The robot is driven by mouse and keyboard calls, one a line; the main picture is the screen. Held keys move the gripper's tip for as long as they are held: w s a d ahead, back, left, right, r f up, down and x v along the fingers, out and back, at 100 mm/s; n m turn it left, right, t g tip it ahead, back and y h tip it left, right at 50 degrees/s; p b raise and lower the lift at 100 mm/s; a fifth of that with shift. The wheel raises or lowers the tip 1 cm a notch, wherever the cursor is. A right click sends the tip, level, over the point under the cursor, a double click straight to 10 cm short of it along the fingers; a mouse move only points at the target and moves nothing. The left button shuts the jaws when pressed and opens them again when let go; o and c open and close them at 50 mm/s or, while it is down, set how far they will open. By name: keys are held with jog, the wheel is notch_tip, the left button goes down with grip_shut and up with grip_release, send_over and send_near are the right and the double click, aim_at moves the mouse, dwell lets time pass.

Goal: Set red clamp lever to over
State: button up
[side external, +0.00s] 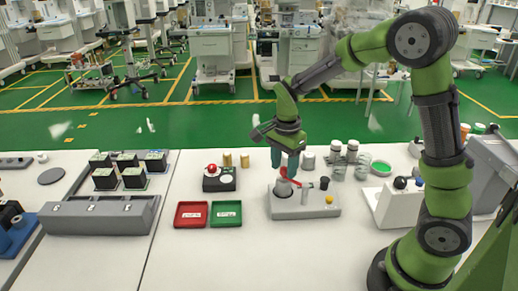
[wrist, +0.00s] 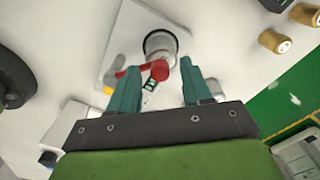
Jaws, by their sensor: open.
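The red clamp lever (side external: 287,176) sits on a pale grey fixture (side external: 305,209) on the white table. In the wrist view the lever's rounded red end (wrist: 160,71) is beside a grey cylinder (wrist: 160,44), and a thin red arm runs to the left. My gripper (side external: 284,158) is directly above the lever in the side view, pointing down. In the wrist view its two teal fingers are apart, with the red end between their tips. The gripper is open; I cannot tell whether a finger touches the lever. The fingers partly hide the lever in the side view.
The fixture also has a black knob (side external: 324,182) and a yellow button (side external: 329,199). Red (side external: 191,225) and green (side external: 227,224) trays lie to its left. A black box with a red button (side external: 212,168) and brass cylinders stand behind the trays. The front table is clear.

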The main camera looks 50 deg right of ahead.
aim_at(284, 167)
notch_tip(284, 167, up, 16)
jog(key=shift+r, duration=0.2)
dwell(0.4)
jog(key=s+a+f+n+t+y, duration=0.1)
jog(key=s+a+n+t, duration=0.2)
jog(key=s+n, duration=0.4)
jog(key=s+a+f+n+t+y, duration=0.1)
jog(key=s+a+n+t, duration=0.3)
jog(key=s+n, duration=0.3)
jog(key=shift+a+n, duration=0.25)
jog(key=shift+n, duration=0.25)
jog(key=shift+s, duration=0.1)
dwell(0.5)
